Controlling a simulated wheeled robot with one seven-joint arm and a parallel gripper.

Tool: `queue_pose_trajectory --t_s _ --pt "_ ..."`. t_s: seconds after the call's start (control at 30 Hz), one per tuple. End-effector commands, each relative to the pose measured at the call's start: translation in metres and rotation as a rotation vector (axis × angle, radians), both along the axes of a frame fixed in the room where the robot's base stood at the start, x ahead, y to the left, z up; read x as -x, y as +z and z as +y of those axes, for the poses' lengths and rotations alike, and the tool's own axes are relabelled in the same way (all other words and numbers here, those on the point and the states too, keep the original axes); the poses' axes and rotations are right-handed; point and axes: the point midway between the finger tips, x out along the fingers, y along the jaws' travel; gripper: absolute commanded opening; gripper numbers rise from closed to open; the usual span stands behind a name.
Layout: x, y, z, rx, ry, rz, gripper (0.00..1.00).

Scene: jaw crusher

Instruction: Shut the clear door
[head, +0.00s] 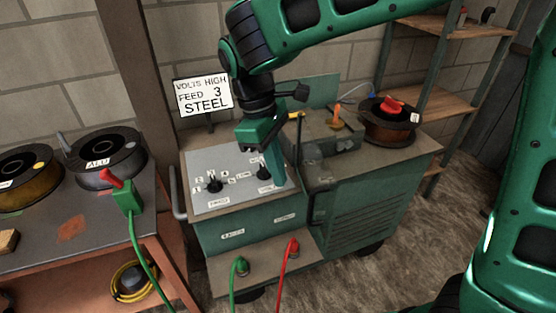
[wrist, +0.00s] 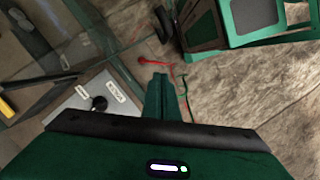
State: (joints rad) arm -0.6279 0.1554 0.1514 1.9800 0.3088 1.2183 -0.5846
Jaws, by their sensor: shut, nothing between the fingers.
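The clear door appears to be the greenish see-through panel (head: 318,92) standing raised at the back of the green welding machine (head: 365,215). In the wrist view a see-through sheet (wrist: 95,32) crosses the upper left, though its edges are hard to trace. My gripper (head: 277,178) is shut and empty, pointing down over the right part of the machine's grey control panel (head: 215,165). Its shut fingers also show in the wrist view (wrist: 160,82). My arm hides part of the panel and what is behind it. I cannot tell whether the fingers touch anything.
A sign (head: 204,96) reads "VOLTS HIGH FEED 3 STEEL". A black knob (head: 214,185) stands on the control panel. A wire spool (head: 390,122) sits on the machine's right. Green (head: 240,267) and red (head: 292,248) plugs are in front. A bench (head: 75,215) with spools stands left.

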Motion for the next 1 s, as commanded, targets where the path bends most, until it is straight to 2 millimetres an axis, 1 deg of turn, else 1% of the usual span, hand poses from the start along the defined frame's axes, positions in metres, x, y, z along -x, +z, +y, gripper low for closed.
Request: queue_pose_trajectory --t_s 0.03,0.2,0.3,0.4,0.6,1.0 --pt "0.002 -0.01 -0.003 0.003 0.0 0.004 0.0" --pt "0.006 -0.041 -0.008 0.002 0.004 0.002 0.0" --pt "0.009 -0.054 -0.013 0.001 0.002 0.001 0.0" --pt "0.016 -0.052 -0.027 0.0 0.001 -0.002 0.0" --pt "0.024 -0.052 -0.042 -0.001 0.003 -0.001 0.0" --pt "0.025 -0.052 -0.045 -0.001 0.003 -0.001 0.0"
